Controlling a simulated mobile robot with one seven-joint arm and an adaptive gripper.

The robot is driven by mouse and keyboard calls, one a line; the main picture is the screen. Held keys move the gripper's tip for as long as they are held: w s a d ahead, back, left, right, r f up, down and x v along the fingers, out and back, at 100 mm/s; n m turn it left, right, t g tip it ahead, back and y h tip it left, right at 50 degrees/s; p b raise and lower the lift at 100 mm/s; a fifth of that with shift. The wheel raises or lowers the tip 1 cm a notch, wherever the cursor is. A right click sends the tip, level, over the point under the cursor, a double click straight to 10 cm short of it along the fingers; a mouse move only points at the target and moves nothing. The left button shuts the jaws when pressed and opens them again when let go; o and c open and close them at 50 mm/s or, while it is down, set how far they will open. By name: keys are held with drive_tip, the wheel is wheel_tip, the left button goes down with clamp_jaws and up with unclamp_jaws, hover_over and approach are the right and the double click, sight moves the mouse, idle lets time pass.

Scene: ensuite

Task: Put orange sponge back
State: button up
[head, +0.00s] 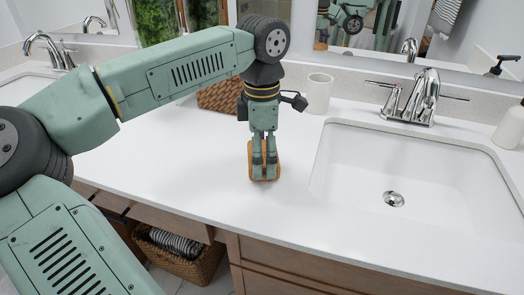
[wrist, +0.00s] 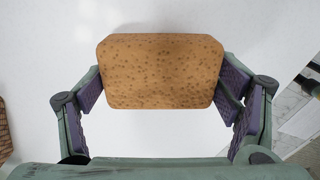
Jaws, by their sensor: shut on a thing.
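The orange sponge (head: 250,160) is a porous block with cut corners, upright at my gripper on the white counter to the left of the right-hand sink. My gripper (head: 264,172) points down and is shut on the sponge. In the wrist view the sponge (wrist: 160,72) lies between the two purple-padded fingers of my gripper (wrist: 161,85). I cannot tell whether the sponge's lower edge touches the counter.
The white counter (head: 180,150) is clear around the sponge. A white cup (head: 319,93) and a wicker basket (head: 218,97) stand behind. The sink (head: 400,180), with a chrome faucet (head: 424,98), is at the right. A soap bottle (head: 511,125) stands at the far right.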

drive_tip(key=shift+f, duration=0.1)
drive_tip(key=shift+f, duration=0.15)
drive_tip(key=o, duration=1.3)
wheel_tip(320, 180, up, 13)
drive_tip(key=shift+w+f+b, duration=0.1)
drive_tip(key=shift+f+b, duration=0.1)
drive_tip(key=shift+b, duration=0.15)
